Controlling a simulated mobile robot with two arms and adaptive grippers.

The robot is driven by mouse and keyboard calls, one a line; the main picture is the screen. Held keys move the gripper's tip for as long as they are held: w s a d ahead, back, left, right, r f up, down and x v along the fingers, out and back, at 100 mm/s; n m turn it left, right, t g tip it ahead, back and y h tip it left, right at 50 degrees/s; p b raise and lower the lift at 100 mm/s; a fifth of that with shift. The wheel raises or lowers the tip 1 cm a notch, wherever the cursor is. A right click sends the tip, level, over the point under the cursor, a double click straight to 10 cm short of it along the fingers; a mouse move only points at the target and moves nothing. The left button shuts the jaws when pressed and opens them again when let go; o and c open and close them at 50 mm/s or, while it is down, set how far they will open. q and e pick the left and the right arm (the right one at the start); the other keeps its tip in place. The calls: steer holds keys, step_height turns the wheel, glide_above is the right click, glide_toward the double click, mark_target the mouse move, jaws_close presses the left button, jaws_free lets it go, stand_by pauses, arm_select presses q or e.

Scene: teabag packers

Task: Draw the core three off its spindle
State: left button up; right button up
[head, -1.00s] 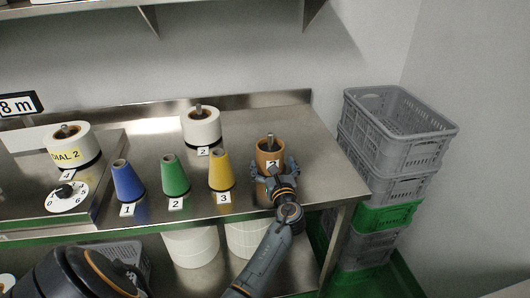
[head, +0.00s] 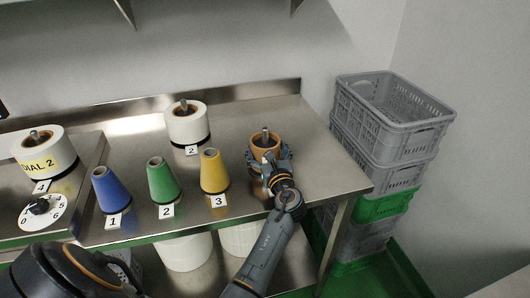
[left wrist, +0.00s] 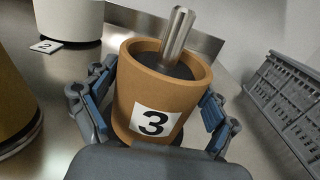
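The core three (head: 264,143) is a brown-orange ring-shaped core on a metal spindle (head: 265,131) near the right end of the steel bench. In the left wrist view the core (left wrist: 165,92) stands upright, with a white label "3" on its front and the spindle (left wrist: 177,35) rising out of its dark centre. My left gripper (head: 269,158) is at the core's front, one finger on each side. Its blue pads are close to the core's wall; a narrow gap shows by the right pad. My right gripper is out of view.
Blue (head: 111,190), green (head: 163,181) and yellow (head: 213,171) cones stand left of the core. A white roll (head: 186,122) on a spindle stands behind them. A dial (head: 42,211) and another roll (head: 44,152) are at far left. Stacked grey crates (head: 390,120) stand right of the bench.

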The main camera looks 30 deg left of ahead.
mark_target(265, 128)
arm_select(q)
steer(key=shift+a+f, duration=0.1)
steer(key=shift+c, duration=0.8)
step_height(265, 128, up, 9)
steer(key=shift+a+r+p, duration=0.1)
steer(key=shift+p, duration=0.55)
steer(key=shift+w+a+r, duration=0.1)
steer(key=shift+r, duration=0.25)
steer(key=shift+r+p, duration=0.45)
steer(key=shift+p, duration=0.1)
steer(key=shift+r+p, duration=1.65)
steer(key=shift+p, duration=0.55)
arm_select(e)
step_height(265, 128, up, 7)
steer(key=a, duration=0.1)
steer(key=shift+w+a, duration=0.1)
